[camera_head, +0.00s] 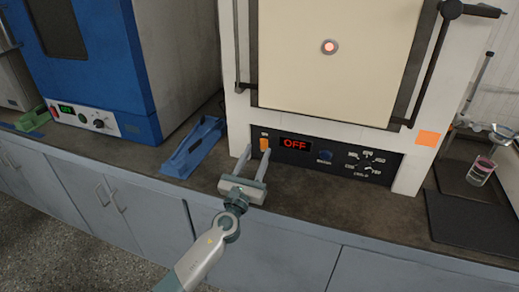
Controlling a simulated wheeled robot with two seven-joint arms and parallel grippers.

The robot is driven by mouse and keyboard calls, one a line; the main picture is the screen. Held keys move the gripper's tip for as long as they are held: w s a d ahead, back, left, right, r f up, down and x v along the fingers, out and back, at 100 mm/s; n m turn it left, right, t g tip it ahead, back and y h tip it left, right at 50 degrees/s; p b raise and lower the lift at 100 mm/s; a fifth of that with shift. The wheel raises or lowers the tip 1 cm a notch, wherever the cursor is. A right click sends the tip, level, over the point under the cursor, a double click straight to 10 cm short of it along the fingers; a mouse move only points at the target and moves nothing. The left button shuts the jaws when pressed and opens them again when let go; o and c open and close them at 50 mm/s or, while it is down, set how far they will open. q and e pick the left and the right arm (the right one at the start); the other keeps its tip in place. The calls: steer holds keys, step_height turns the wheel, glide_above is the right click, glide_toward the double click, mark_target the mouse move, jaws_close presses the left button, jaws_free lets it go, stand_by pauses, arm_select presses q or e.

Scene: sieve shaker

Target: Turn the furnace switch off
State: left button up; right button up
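The furnace (335,65) is a large cream-white box on the counter. Its black control panel (330,160) runs along the lower front. An orange switch (265,144) is at the panel's left end, and the red display (295,144) beside it reads "OFF". Nothing shows between the fingers. I cannot tell whether a fingertip touches the panel. My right gripper is not in view.
A blue oven (85,60) with a green display stands at the left. A blue holder (195,146) lies between it and the furnace. At the right are a cup (481,171) and a dark mat (475,222). The counter front (300,215) is clear.

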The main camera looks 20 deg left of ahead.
arm_select(q)
steer(key=s, duration=0.8)
steer(key=shift+s+a, duration=0.1)
steer(key=shift+s, duration=0.5)
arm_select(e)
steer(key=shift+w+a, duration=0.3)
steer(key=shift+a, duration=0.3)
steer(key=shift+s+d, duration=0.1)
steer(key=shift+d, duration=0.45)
